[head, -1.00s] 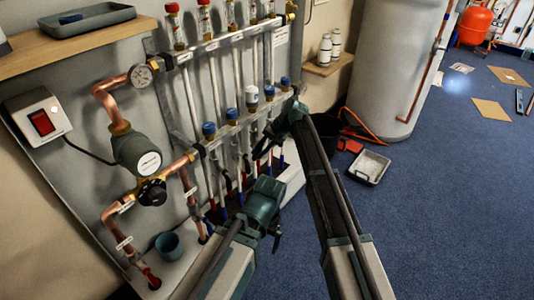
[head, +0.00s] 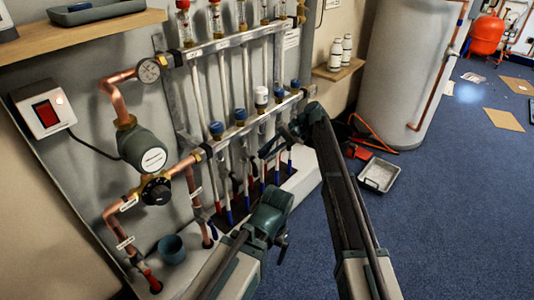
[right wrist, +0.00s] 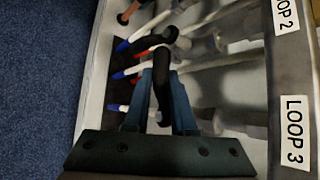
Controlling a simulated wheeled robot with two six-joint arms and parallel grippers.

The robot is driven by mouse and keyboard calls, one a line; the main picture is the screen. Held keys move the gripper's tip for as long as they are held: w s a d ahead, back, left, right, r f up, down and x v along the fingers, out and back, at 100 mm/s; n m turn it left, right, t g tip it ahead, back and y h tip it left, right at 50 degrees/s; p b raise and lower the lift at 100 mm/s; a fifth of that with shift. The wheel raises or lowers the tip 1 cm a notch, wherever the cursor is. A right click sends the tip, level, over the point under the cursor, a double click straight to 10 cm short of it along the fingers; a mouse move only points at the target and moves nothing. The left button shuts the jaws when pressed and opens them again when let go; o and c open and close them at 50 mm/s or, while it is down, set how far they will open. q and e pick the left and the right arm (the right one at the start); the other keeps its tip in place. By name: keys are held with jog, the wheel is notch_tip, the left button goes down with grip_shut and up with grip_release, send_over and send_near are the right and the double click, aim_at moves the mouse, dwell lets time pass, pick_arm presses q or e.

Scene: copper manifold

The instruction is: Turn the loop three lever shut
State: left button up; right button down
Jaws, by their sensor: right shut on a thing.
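The loop three lever (right wrist: 162,85) is a black, bent handle seen in the right wrist view, below the LOOP 3 label (right wrist: 294,145). My right gripper (right wrist: 160,92) has its two blue-grey fingers shut on this lever, one on each side. In the head view the right gripper (head: 270,148) reaches in under the lower manifold bar (head: 245,125), among the pipes. The lever is too small and covered there to make out. My left gripper (head: 282,242) hangs in front of the manifold, apart from it. Its finger opening cannot be made out.
Blue caps (head: 216,128) and one white cap (head: 261,95) line the lower bar. A pump (head: 145,150) and copper pipes stand at left. A white cylinder (head: 395,75) and a grey tray (head: 378,175) are at right. The blue carpet (head: 450,220) is mostly clear.

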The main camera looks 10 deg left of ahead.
jog(key=c, duration=0.8)
grip_release()
jog(key=shift+o, duration=0.2)
jog(key=shift+r, duration=0.1)
jog(key=p+v, duration=0.8)
jog(key=v, duration=0.5)
jog(key=shift+w+d, duration=0.15)
jog(key=shift+d, duration=0.2)
jog(key=shift+r, duration=0.1)
